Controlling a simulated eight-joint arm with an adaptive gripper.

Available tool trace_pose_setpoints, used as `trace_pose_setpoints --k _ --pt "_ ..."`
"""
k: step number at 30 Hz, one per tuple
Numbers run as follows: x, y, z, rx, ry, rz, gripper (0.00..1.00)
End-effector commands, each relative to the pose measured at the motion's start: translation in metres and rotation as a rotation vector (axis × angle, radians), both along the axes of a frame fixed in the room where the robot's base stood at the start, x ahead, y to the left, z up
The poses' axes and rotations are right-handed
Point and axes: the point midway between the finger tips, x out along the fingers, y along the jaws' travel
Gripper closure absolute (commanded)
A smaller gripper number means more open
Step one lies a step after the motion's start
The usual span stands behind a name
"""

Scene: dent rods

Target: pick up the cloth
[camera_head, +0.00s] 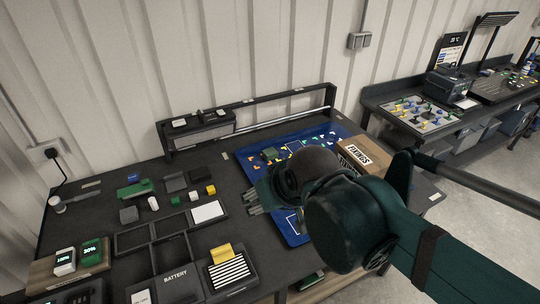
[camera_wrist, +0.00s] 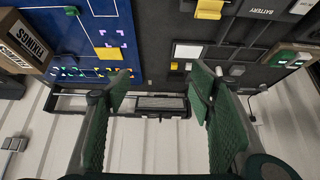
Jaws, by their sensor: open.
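A small yellow folded piece (camera_head: 221,252), which may be the cloth, lies at the edge of a black-and-white striped block on the dark workbench. It also shows at the top edge of the wrist view (camera_wrist: 209,9). I cannot be sure of its material. My gripper (camera_head: 259,200) is above the left edge of the blue mat, behind and to the right of the yellow piece. In the wrist view its two green padded fingers (camera_wrist: 160,86) are spread apart with nothing between them. My arm hides part of the mat.
The blue mat (camera_head: 243,162) holds small coloured parts. A cardboard box (camera_head: 362,152) stands at its right. Black trays (camera_head: 133,238), a white square (camera_head: 208,211) and small blocks sit left of my gripper. A raised rack (camera_head: 200,122) runs along the back.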

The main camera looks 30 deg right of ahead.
Motion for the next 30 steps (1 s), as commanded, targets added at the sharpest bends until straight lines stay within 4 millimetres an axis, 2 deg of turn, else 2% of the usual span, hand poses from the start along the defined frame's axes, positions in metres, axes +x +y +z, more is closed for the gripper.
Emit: trace_pose_setpoints --k 8,18,30 --pt "0.026 -0.006 0.015 -0.053 0.031 0.064 0.46" --pt "0.074 -0.019 0.033 -0.143 0.089 0.186 0.46" --pt "0.135 -0.038 0.043 -0.238 0.159 0.341 0.46"
